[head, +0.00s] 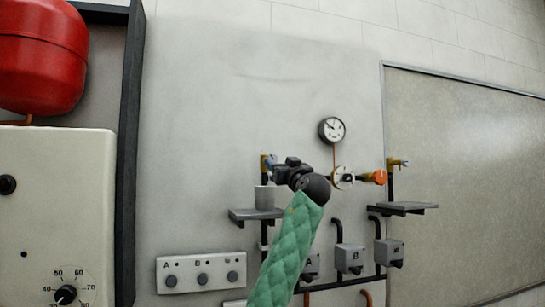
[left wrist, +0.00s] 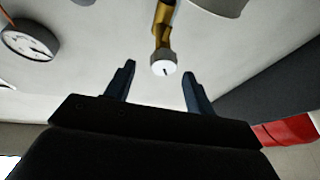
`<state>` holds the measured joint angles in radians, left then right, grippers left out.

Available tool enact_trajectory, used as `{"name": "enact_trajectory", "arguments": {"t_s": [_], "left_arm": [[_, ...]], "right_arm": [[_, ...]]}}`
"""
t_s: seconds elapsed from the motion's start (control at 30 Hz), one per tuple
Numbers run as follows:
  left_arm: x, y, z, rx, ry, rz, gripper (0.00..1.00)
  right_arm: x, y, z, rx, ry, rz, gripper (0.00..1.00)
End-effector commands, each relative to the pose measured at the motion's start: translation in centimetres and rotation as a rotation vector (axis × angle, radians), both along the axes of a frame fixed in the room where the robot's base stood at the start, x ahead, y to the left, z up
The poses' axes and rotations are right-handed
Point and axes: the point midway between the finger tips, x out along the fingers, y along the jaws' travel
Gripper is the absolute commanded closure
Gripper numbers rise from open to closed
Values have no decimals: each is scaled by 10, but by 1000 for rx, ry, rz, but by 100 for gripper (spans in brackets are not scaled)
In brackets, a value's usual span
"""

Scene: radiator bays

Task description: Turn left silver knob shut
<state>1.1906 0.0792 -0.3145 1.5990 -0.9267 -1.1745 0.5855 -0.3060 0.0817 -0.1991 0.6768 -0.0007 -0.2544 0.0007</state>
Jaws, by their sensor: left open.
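The silver knob (left wrist: 164,68) has a pale round face with a short dark mark and sits on the end of a brass valve (left wrist: 163,25) in the left wrist view. In the head view the left brass valve (head: 264,165) shows at the upper left of the pipework, and its knob is mostly hidden by my gripper. My left gripper (head: 273,163) is open at this valve. In the left wrist view its two blue-grey fingers (left wrist: 159,72) stand apart on either side of the knob, with a gap on each side. I cannot tell the exact depth. My right gripper is out of view.
A grey cup (head: 264,198) stands on a small shelf (head: 243,215) just below the left valve. A pressure gauge (head: 332,130), an orange knob (head: 380,177) and a right brass valve (head: 397,162) are to the right. A red tank (head: 42,52) hangs at far left.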

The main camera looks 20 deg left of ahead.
Motion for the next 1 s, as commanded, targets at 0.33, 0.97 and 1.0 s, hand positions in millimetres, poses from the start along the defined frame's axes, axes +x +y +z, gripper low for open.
{"name": "enact_trajectory", "arguments": {"t_s": [0.33,0.97,1.0], "left_arm": [[30,28,21,2,2,3,46],[44,40,24,0,1,1,52],[44,40,24,0,1,1,59]], "right_arm": [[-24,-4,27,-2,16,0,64],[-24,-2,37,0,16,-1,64],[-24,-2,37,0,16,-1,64]]}}
